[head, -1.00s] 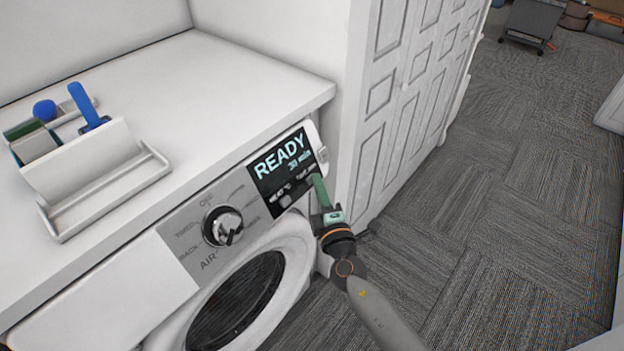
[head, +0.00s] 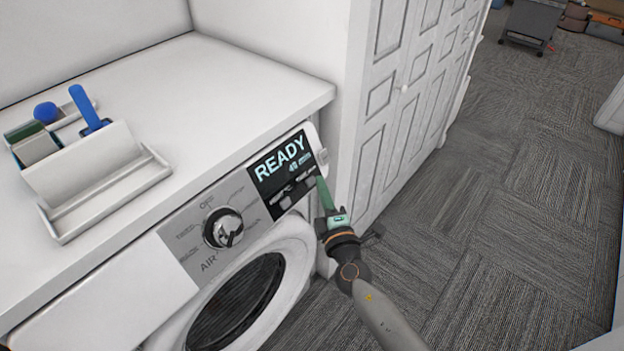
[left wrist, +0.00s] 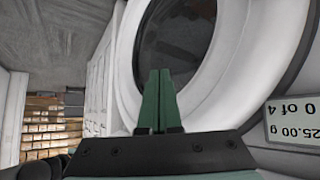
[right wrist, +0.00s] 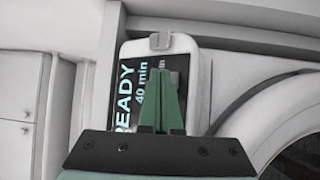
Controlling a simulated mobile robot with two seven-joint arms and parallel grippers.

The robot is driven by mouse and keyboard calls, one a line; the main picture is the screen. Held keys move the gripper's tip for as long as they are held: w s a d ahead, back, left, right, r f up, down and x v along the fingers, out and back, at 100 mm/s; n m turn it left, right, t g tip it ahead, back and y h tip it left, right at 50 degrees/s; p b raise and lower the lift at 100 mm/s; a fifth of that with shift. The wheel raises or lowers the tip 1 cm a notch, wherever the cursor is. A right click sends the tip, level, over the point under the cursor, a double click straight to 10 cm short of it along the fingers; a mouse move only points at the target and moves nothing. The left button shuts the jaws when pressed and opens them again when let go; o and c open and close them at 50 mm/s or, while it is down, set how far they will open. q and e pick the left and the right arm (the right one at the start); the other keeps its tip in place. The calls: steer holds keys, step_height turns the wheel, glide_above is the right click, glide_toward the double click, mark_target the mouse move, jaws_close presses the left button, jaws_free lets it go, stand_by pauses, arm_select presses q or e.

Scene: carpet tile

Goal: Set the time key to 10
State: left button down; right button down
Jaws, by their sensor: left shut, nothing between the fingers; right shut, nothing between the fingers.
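The machine's dark display (head: 278,168) reads READY with 40 min below it; the 40 min also shows on the display in the right wrist view (right wrist: 130,92). Key pads sit along the display's lower edge; the time key at its right end is largely hidden by my fingers. My right gripper (head: 319,182) is shut and empty, its tips at the display's lower right corner. Whether they touch the key I cannot tell. In the right wrist view the shut fingers (right wrist: 164,74) overlap the display. My left gripper (left wrist: 157,74) is shut and empty before the round door (left wrist: 205,90).
A dial (head: 224,229) sits left of the display, above the round door. A white caddy (head: 105,185) with brushes stands on the counter (head: 220,85). Panelled white doors (head: 400,100) stand right of the machine. A readout panel (left wrist: 290,122) shows in the left wrist view. Carpet lies open at right.

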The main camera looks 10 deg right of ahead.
arm_select(q)
steer(key=shift+r, duration=0.1)
arm_select(e)
steer(key=shift+s+d, duration=0.1)
arm_select(q)
steer(key=shift+r+p, duration=0.9)
steer(key=shift+p, duration=0.05)
arm_select(e)
steer(key=s+d+r, duration=0.2)
steer(key=s, duration=0.1)
steer(key=shift+s+d+r, duration=0.15)
steer(key=shift+s+d, duration=0.05)
steer(key=shift+d, duration=0.1)
stand_by(2.1)
